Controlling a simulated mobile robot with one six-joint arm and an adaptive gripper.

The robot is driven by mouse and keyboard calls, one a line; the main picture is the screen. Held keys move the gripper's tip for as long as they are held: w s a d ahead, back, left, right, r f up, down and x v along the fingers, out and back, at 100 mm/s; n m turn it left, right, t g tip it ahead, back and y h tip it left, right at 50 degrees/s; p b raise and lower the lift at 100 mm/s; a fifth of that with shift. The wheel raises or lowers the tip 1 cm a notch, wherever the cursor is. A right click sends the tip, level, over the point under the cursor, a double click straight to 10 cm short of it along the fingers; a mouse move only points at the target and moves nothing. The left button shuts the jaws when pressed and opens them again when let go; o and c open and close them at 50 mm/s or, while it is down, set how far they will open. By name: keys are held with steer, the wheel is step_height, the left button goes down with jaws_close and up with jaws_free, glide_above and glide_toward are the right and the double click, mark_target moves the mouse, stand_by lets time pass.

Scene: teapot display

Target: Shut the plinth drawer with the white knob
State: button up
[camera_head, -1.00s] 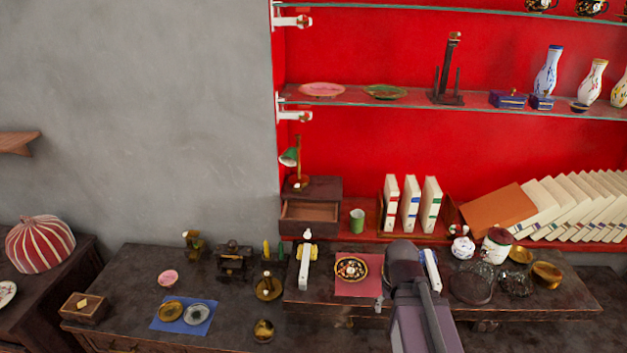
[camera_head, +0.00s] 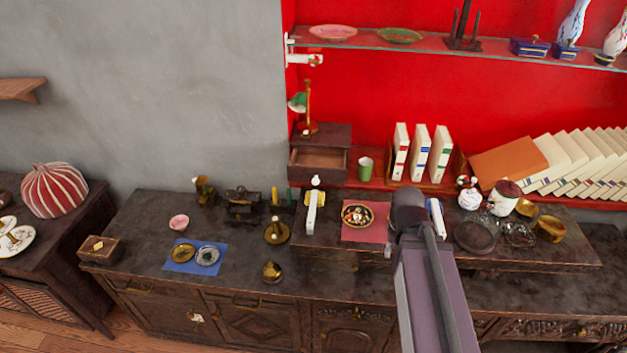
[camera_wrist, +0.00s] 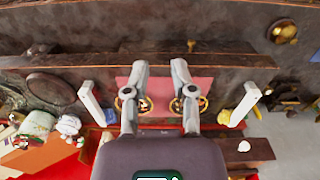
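The small dark wooden plinth (camera_head: 340,139) stands at the back, left of the upright books, with a green lamp on top. Its drawer (camera_head: 318,159) is pulled out and its bare inside shows. The white knob (camera_head: 316,181) is at the drawer's front. The knob appears in the wrist view (camera_wrist: 243,146) at right, beside the plinth's wood. My gripper (camera_wrist: 160,66) is open and empty, its two fingers apart over the red mat (camera_wrist: 165,84). In the head view my arm hides most of it; it is to the right and front of the drawer.
A white upright piece with yellow (camera_head: 311,212) stands just in front of the knob. A decorated dish (camera_head: 357,215) lies on the red mat. A green cup (camera_head: 365,169) stands right of the drawer. Books (camera_head: 420,153) stand behind my arm.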

steer(key=shift+w+f, duration=0.25)
steer(key=shift+f, duration=0.15)
jaws_close()
steer(key=w+a+f+n+t+h+b, duration=0.2)
steer(key=w+n+t+h+b, duration=0.15)
steer(key=w+n+b, duration=0.35)
steer(key=w+a+f+n+t+h+b, duration=0.2)
steer(key=w+f+n+t+h+b, duration=0.15)
steer(key=n+t+b, duration=0.35)
steer(key=w+a+n+t+y+b, duration=0.2)
steer(key=a+n+t+y+b, duration=0.1)
steer(key=a+n, duration=0.7)
steer(key=w+a+r+n+t+y+b, duration=0.1)
steer(key=a+n+t+y+b, duration=0.2)
steer(key=a+n+b, duration=0.3)
steer(key=a+n+t, duration=0.1)
steer(key=a+n, duration=0.2)
steer(key=n, duration=0.2)
steer(key=shift+w+a+r+n+y, duration=0.2)
steer(key=shift+w+a+n+y, duration=0.1)
steer(key=shift+w+a, duration=0.1)
steer(key=w, duration=1.4)
steer(key=shift+d, duration=0.3)
